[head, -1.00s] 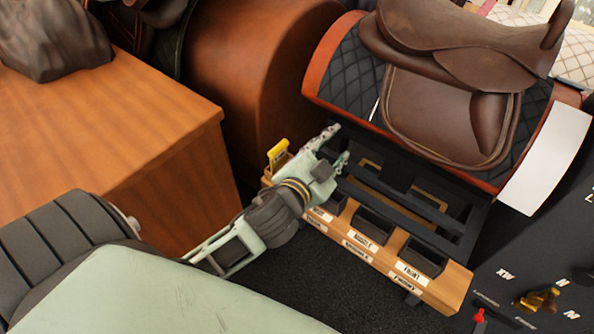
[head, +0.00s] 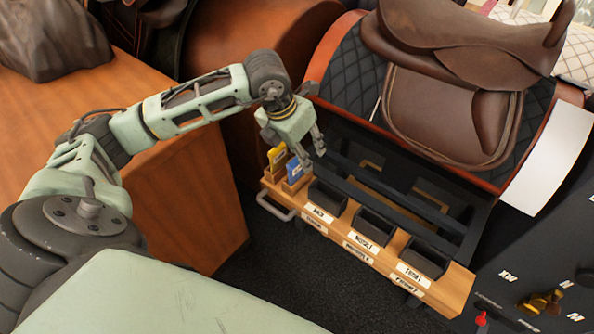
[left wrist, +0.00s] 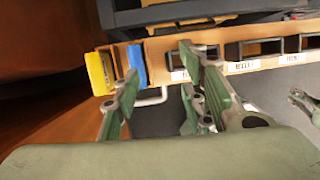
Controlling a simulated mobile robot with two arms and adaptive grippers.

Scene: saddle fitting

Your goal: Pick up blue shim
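The blue shim (head: 294,170) stands upright in a slot at the left end of the wooden rack (head: 340,232). It also shows in the left wrist view (left wrist: 137,64). A yellow shim (head: 277,157) stands just left of it. My left gripper (head: 309,150) is above and slightly right of the blue shim, pointing down. In the left wrist view its fingers (left wrist: 158,70) are spread with nothing between them, and the blue shim lies near the left finger's tip. A green-grey part (left wrist: 305,103) at the right edge of the wrist view may be my right gripper; its fingers are unclear.
Black bins (head: 328,194) with labels line the rack right of the shims. A handle (head: 272,207) juts from its left front. A brown saddle (head: 450,100) stands behind on a padded stand. A wooden cabinet (head: 190,225) is at the left.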

